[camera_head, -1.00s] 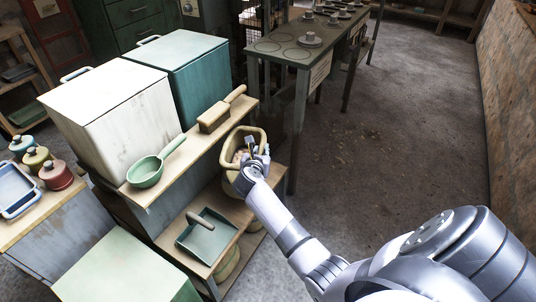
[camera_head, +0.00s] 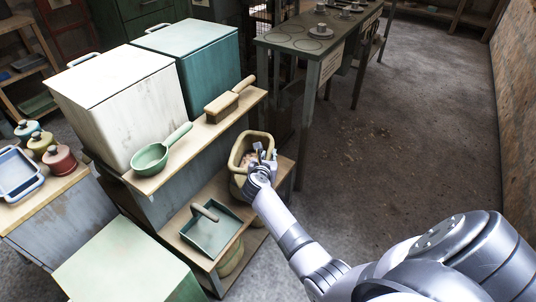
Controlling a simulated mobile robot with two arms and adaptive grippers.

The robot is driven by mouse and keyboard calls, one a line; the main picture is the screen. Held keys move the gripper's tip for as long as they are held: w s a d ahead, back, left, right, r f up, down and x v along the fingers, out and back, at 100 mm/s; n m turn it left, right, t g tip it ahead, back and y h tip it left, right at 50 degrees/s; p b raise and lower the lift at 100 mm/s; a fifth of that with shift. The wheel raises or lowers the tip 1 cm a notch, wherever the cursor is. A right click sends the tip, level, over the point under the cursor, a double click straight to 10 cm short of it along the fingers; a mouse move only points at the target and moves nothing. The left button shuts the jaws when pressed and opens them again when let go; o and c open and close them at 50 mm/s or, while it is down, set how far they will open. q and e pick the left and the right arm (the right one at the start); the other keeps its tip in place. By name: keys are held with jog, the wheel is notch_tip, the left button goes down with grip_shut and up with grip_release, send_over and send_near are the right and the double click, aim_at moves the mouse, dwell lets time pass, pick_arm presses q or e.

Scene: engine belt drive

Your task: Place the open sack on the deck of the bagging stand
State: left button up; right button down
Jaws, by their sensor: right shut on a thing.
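The open sack (camera_head: 237,160) is tan with a thick rolled rim, and something pinkish-brown shows inside its mouth. It is upright at the back right end of the lower deck of the wooden bagging stand (camera_head: 282,171). My right gripper (camera_head: 264,157) is shut on the right side of the sack's rim and hides part of it. I cannot tell whether the sack's bottom touches the deck. My left gripper is not in view.
A green dustpan (camera_head: 207,232) lies on the lower deck, left of the sack. The upper shelf holds a green scoop (camera_head: 150,159) and a wooden brush (camera_head: 221,107). White (camera_head: 120,110) and teal (camera_head: 209,70) bins stand behind. Open floor (camera_head: 410,130) lies right.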

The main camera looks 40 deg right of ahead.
jog(key=shift+w+a+f, duration=0.1)
jog(key=shift+w+f, duration=0.05)
jog(key=shift+w, duration=0.2)
jog(key=c, duration=1.9)
grip_release()
jog(key=shift+s+f, duration=0.15)
jog(key=shift+f, duration=0.05)
jog(key=o, duration=0.4)
